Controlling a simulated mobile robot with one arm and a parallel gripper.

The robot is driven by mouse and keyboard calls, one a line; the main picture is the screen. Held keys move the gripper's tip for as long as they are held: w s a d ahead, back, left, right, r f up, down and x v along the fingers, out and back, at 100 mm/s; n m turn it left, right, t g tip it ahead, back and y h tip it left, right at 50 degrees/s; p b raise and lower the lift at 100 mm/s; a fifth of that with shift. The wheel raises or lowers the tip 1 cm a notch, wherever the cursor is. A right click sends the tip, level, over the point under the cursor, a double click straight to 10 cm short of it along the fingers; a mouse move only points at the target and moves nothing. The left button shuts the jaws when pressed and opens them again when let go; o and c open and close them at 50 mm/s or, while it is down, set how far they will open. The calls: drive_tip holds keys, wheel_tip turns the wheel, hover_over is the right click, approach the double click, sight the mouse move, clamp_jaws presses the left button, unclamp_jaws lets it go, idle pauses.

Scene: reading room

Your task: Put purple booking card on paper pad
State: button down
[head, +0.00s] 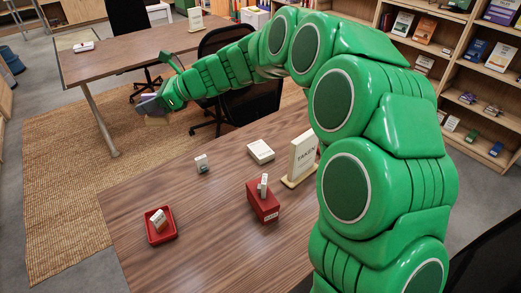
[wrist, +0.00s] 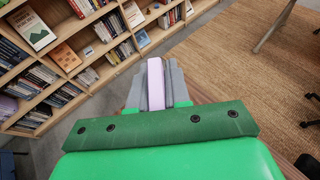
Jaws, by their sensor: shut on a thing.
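My gripper (head: 152,104) is held up at the end of my outstretched green arm, beyond the near table's far left edge in the head view. In the wrist view its grey fingers (wrist: 157,88) are shut on the purple booking card (wrist: 156,80), which stands on edge between them. In the head view the card is small and mostly hidden by the gripper. A white, flat block that looks like the paper pad (head: 261,151) lies on the near table, to the right of and below the gripper in the picture, well apart from it.
The near table (head: 125,205) also bears a red tray (head: 162,238) with a small box, a red box (head: 264,207) holding cards, a small grey block (head: 201,164) and a standing sign (head: 302,155). A second table (head: 130,55) and black chairs stand beyond; bookshelves (head: 455,60) line the right.

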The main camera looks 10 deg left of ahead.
drive_tip(key=w+r+m+t, duration=0.1)
drive_tip(key=w+m+t, duration=0.55)
drive_tip(key=w, duration=0.45)
drive_tip(key=w+d+r+m+t+h, duration=0.1)
drive_tip(key=w+d+m+t+h, duration=0.75)
drive_tip(key=w, duration=0.25)
drive_tip(key=s+d+f+m+g+h, duration=0.1)
drive_tip(key=s+d+m+g+h, duration=0.15)
drive_tip(key=d+m+h, duration=0.65)
drive_tip(key=s+d+f+m+g+h, duration=0.1)
drive_tip(key=s+d+m+h, duration=0.35)
drive_tip(key=d, duration=0.95)
hover_over(264, 147)
drive_tip(key=shift+h, duration=0.4)
drive_tip(key=shift+s+f, duration=0.1)
drive_tip(key=shift+f, duration=15.6)
